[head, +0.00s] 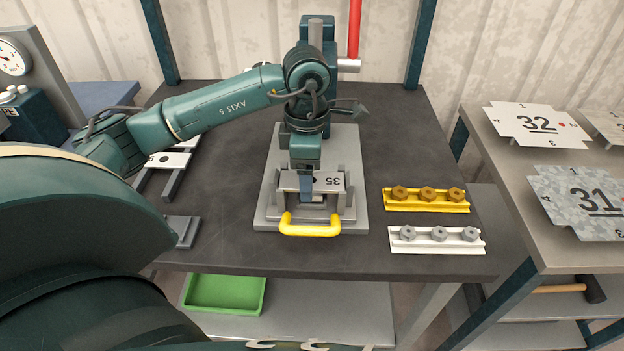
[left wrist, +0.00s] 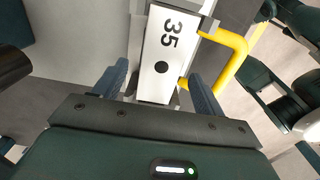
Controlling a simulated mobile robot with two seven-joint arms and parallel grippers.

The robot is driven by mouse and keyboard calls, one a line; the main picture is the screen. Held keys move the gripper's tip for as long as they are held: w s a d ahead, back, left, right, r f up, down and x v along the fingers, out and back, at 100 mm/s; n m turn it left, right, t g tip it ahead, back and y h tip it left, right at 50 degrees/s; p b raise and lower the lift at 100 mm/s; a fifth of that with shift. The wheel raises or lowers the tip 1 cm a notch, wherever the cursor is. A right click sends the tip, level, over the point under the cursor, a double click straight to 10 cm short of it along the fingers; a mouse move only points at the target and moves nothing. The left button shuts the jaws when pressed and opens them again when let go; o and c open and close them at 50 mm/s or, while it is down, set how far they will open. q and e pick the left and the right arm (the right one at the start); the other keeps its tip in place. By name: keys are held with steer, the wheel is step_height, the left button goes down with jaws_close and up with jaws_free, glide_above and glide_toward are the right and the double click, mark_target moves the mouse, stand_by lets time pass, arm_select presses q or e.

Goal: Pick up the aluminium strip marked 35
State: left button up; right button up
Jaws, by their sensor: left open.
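In the left wrist view the left gripper (left wrist: 158,90) is open, with a finger on either side of the strip. I cannot tell whether the fingers touch it.
A yellow rack (head: 426,207) and a white rack (head: 437,247), each with three nuts, lie right of the bender. Plates marked 32 (head: 539,125) and 31 (head: 590,200) lie on the right table. A red lever (head: 354,30) rises behind. A green bin (head: 225,293) is below.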

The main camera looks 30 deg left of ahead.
arm_select(q)
steer(key=shift+f+b, duration=0.25)
steer(key=shift+b, duration=0.1)
stand_by(0.3)
steer(key=c, duration=1.1)
